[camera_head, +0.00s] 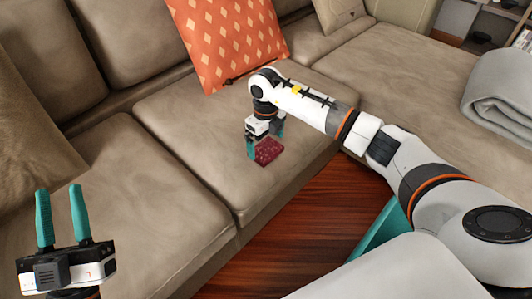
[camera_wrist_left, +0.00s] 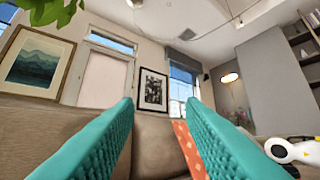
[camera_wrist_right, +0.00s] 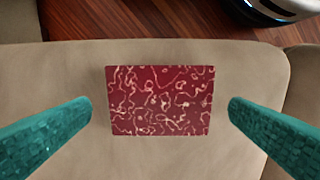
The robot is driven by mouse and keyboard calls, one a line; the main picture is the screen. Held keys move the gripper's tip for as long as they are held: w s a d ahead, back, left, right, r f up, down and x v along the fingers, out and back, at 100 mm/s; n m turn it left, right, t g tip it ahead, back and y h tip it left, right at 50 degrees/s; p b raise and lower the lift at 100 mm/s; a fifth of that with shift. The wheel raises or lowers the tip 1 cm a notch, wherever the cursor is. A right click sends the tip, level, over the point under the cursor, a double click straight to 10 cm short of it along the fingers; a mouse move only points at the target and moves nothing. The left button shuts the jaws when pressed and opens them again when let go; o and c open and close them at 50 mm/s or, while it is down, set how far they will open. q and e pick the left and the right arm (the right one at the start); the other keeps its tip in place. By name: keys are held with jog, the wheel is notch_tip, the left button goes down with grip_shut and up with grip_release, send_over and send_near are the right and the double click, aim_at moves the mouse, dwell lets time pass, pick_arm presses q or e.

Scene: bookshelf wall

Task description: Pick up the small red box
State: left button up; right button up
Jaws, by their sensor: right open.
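The small red box (camera_head: 268,151) lies flat on the sofa seat near its front edge. In the right wrist view the box (camera_wrist_right: 160,101) is dark red with pale squiggly lines and sits between my right gripper's fingers. My right gripper (camera_head: 264,148) points down at the box, with a finger on either side. In the right wrist view its fingers (camera_wrist_right: 160,112) are open, with gaps to both sides of the box. My left gripper (camera_head: 61,218) is raised at the lower left, empty and open, and its teal fingers also show in the left wrist view (camera_wrist_left: 160,118).
The brown sofa (camera_head: 170,190) fills most of the view. An orange patterned pillow (camera_head: 225,42) leans on the backrest behind the box. A grey folded blanket (camera_head: 500,95) lies at the right. Wooden floor (camera_head: 320,205) shows in front of the seat.

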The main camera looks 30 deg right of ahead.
aim_at(266, 151)
jog(key=shift+f+b, duration=0.3)
jog(key=shift+f, duration=0.95)
pick_arm(q)
jog(key=shift+s+a+r+t+h, duration=0.15)
jog(key=shift+s+r+t+h, duration=0.45)
jog(key=shift+s+r+t, duration=0.65)
pick_arm(e)
jog(key=shift+c, duration=0.2)
jog(key=c, duration=0.9)
pick_arm(q)
jog(key=shift+w, duration=0.1)
pick_arm(e)
jog(key=shift+o, duration=0.2)
jog(key=shift+r, duration=0.2)
